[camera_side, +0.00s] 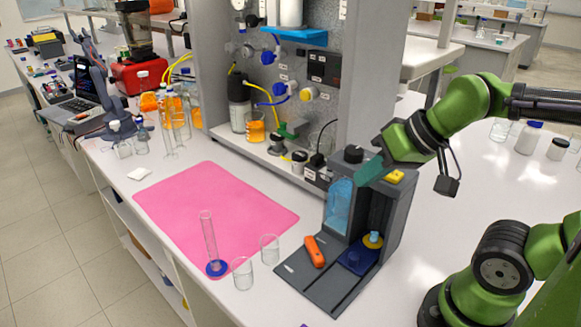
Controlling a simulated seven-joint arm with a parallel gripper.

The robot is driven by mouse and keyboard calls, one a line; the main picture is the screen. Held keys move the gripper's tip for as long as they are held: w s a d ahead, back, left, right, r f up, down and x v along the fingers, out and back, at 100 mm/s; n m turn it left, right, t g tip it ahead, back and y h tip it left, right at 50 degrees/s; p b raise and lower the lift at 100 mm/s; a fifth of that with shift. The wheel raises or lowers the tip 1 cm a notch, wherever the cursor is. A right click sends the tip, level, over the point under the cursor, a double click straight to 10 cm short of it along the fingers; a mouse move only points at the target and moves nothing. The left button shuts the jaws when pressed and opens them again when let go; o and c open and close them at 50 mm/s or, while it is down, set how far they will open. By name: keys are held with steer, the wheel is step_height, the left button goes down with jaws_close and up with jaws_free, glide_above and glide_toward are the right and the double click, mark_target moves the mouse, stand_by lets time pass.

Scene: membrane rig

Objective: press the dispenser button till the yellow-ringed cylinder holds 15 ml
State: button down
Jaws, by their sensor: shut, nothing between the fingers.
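The grey dispenser (395,220) stands at the bench's front right, with a clear tank of blue liquid (340,205) on its left side. A yellow button (394,176) is on its top. A yellow ring (373,241) with pale blue at its centre shows in the dispenser's bay, above a dark blue pad; this seems to be the yellow-ringed cylinder, whose glass and level I cannot make out. My gripper (368,172) is shut and empty, its teal fingers tilted down by the dispenser's top, left of the button. I cannot tell whether they touch the dispenser.
An orange-handled tool (315,252) lies on the dispenser's base plate. A blue-footed cylinder (209,236) stands upright on the pink mat (225,205), with two beakers (269,249) nearby. A grey panel rig (290,80) stands behind.

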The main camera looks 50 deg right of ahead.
stand_by(0.6)
step_height(320, 180, up, 3)
steer(key=m, duration=0.9)
glide_above(399, 174)
steer(key=w+d, duration=0.1)
steer(key=w, duration=0.1)
steer(key=shift+s+d+r+g, duration=0.15)
steer(key=shift+s+g, duration=0.1)
steer(key=shift+g, duration=0.15)
step_height(399, 174, up, 6)
steer(key=s+a+m+y, duration=0.1)
steer(key=m+y, duration=0.3)
steer(key=m, duration=0.1)
steer(key=shift+s+a+m, duration=0.15)
steer(key=shift+s+m, duration=0.05)
steer(key=shift+m, duration=0.2)
steer(key=shift+t, duration=0.3)
steer(key=shift+f, duration=4.4)
steer(key=shift+f, duration=0.2)
